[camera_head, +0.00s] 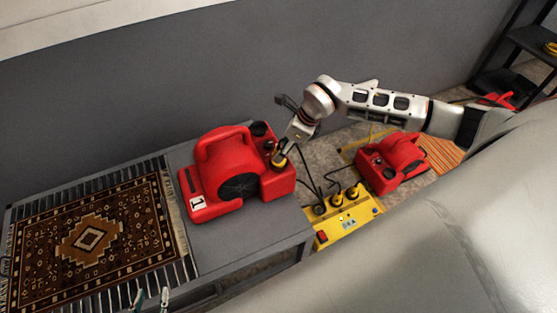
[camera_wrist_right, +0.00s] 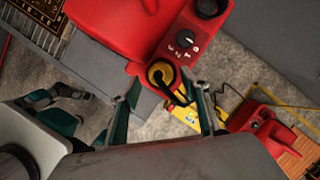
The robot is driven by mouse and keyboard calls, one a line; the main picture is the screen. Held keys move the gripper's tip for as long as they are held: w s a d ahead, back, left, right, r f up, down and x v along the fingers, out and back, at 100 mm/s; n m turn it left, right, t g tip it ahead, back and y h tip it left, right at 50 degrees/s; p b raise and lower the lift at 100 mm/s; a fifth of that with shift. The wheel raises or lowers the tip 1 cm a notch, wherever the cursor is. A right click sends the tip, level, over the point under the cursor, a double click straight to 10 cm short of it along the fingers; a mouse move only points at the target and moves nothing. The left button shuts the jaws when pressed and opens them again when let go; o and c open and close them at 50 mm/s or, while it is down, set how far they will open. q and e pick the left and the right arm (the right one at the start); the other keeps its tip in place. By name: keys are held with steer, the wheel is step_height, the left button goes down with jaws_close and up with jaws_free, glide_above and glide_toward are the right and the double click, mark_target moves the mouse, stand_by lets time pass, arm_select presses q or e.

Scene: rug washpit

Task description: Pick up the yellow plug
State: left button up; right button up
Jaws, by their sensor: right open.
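A round yellow plug (camera_wrist_right: 157,72) with a looped black cable sits at the control-panel end of the large red blower (camera_head: 222,172). In the head view the plug (camera_head: 279,161) shows just below my right gripper (camera_head: 284,150). I cannot tell whether it is seated in a socket. In the right wrist view my right gripper (camera_wrist_right: 168,100) is open, its teal-padded fingers on either side of the plug with gaps. My left gripper (camera_head: 151,298) is open and empty at the bottom edge of the head view, by the rug fringe.
The blower and a patterned rug (camera_head: 60,226) lie on a grey bench (camera_head: 245,235). On the floor are a yellow power box (camera_head: 350,219) with several plugs and cables, and a second red blower (camera_head: 391,163). A grey wall stands behind; a dark shelf (camera_head: 520,60) is at right.

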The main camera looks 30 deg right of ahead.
mark_target(278, 167)
steer(key=x, duration=0.4)
steer(key=shift+f+b, duration=0.1)
steer(key=shift+b, duration=0.2)
steer(key=c, duration=1.3)
steer(key=shift+o, duration=0.2)
